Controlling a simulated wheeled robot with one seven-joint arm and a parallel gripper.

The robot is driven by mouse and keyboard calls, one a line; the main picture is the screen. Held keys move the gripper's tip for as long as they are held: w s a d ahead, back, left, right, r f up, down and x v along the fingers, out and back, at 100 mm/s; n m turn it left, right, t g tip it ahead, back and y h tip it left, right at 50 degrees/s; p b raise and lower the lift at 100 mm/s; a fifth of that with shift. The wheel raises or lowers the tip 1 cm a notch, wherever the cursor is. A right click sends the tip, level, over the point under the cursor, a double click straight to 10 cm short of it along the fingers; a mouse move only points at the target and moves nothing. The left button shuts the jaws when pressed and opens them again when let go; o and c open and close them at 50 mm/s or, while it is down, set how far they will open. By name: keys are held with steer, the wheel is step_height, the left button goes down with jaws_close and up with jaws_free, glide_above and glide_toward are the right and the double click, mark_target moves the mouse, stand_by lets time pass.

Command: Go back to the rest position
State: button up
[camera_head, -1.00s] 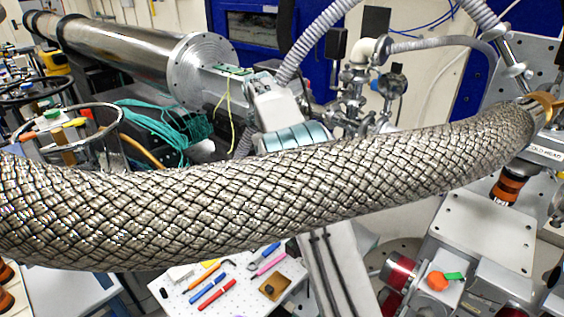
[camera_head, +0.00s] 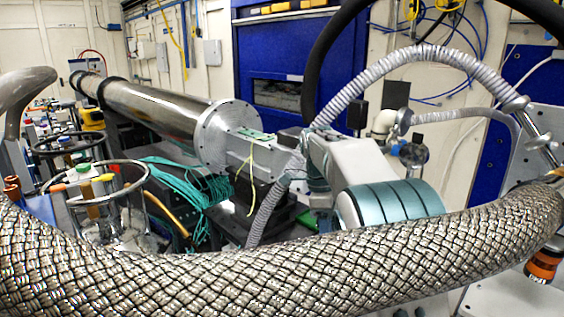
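My gripper does not show in this view. A grey jointed link with a teal banded cylinder (camera_head: 390,204) stands in the middle right, behind a thick braided metal hose; I cannot tell for sure whether it is part of my arm. The braided hose (camera_head: 270,278) crosses the whole lower part of the view and hides what lies below and behind it. No object held by me can be seen.
A long steel beam tube (camera_head: 150,108) ends in a round flange (camera_head: 228,128) at the left. Teal cables (camera_head: 185,188) lie beneath it. A ribbed grey hose (camera_head: 400,60) arches at the right. A blue framed cabinet (camera_head: 280,60) stands at the back.

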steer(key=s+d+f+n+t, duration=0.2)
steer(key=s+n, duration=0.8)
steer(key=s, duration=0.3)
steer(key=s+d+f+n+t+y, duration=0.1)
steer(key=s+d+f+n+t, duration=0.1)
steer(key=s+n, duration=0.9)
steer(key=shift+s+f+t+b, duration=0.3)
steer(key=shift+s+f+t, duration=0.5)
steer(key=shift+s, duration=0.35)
